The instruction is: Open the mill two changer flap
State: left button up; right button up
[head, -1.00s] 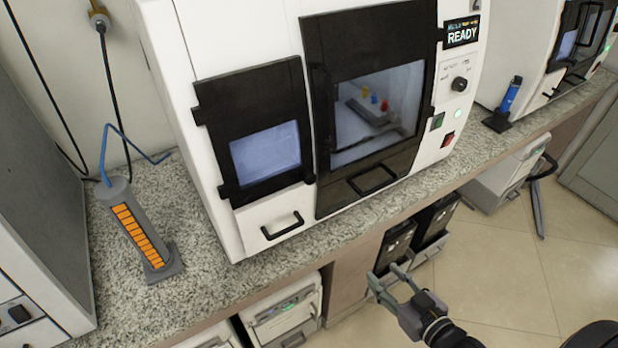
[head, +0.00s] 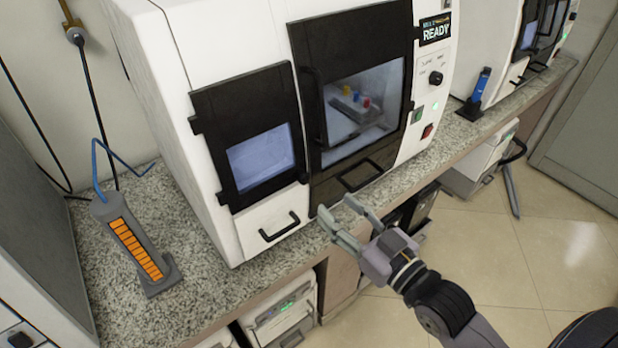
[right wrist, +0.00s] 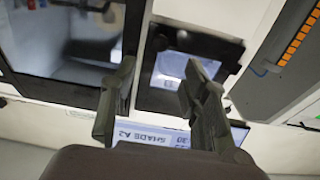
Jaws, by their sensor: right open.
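The mill (head: 170,95) at the centre is a white machine with a READY screen. On its left front is the smaller black-framed flap (head: 262,160) with a pale window, which looks shut; I take this as the changer flap. It also shows in the right wrist view (right wrist: 215,45), beyond the fingers. My right gripper (head: 338,213) is open and empty, in front of the mill's lower front, right of the flap and apart from it. Its two fingers also show in the right wrist view (right wrist: 160,78). My left gripper is not in view.
Right of the flap is a larger black door (head: 350,95) with a handle. Below the flap is a drawer handle (head: 280,227). A grey holder with orange blocks (head: 135,245) stands on the counter at left. Another machine (head: 500,50) stands at right. Floor is free at lower right.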

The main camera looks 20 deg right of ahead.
aim_at(306, 179)
jog(key=p+x, duration=0.1)
jog(key=x, duration=0.9)
jog(key=shift+p, duration=0.4)
jog(key=shift+c, duration=0.6)
grip_shut()
